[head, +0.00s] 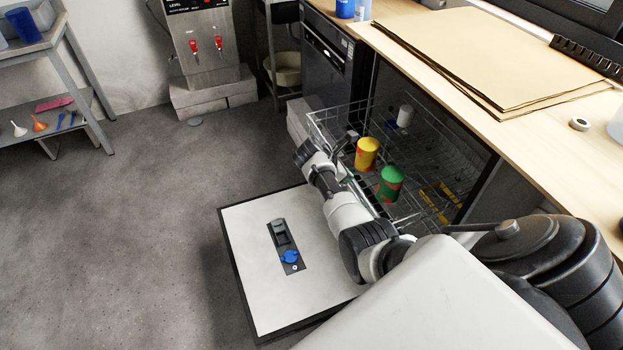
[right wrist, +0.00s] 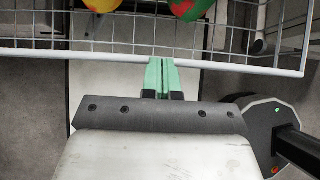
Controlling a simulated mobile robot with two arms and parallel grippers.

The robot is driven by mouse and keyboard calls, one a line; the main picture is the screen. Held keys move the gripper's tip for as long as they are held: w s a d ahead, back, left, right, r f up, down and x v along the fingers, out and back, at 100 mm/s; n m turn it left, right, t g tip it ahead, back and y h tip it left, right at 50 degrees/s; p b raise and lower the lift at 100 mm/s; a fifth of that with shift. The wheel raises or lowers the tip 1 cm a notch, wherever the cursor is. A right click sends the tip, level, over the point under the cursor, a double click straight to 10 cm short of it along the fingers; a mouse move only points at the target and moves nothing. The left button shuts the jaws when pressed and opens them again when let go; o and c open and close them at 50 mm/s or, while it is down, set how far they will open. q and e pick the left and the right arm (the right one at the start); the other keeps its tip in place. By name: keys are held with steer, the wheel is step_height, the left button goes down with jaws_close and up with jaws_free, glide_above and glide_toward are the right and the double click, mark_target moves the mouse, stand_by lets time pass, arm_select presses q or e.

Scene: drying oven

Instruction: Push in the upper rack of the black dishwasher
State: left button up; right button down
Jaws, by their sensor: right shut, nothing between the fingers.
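The upper rack (head: 335,118) is a wire basket pulled out of the black dishwasher (head: 455,125), whose door (head: 250,235) lies open below, its pale inner side up. A yellow-and-red cup (head: 367,153) and a green-and-red cup (head: 390,183) stand in the rack, with a white cup (head: 404,116) further back. In the right wrist view, my right gripper (right wrist: 163,66) is shut and empty, its green fingertips at the rack's white front rail (right wrist: 110,54). I cannot tell whether they touch it. My left gripper is not in view.
A wooden counter (head: 440,20) with brown sheets (head: 480,50) runs above the dishwasher. A black appliance (head: 328,55) stands beyond the rack. A dispenser (head: 203,45) and a grey shelf (head: 45,50) stand at the back. The floor at left is clear.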

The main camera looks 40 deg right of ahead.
steer(key=d, duration=0.2)
steer(key=s+d+p, duration=0.1)
steer(key=d, duration=0.2)
steer(key=shift+s+d+r, duration=0.15)
steer(key=shift+s+d, duration=0.05)
steer(key=d, duration=0.2)
steer(key=s+d, duration=0.1)
steer(key=d, duration=0.4)
steer(key=shift+s+f, duration=0.25)
steer(key=shift+s, duration=0.1)
steer(key=s+d+b, duration=0.1)
steer(key=d+b, duration=0.1)
steer(key=d, duration=0.2)
steer(key=s+d+b, duration=0.1)
steer(key=d+b, duration=0.1)
steer(key=d, duration=0.2)
steer(key=s+d+b, duration=0.1)
steer(key=d+b, duration=0.2)
steer(key=d, duration=0.2)
steer(key=shift+s+d+b, duration=0.15)
steer(key=shift+d+b, duration=0.2)
steer(key=shift+d, duration=0.15)
steer(key=shift+r, duration=0.1)
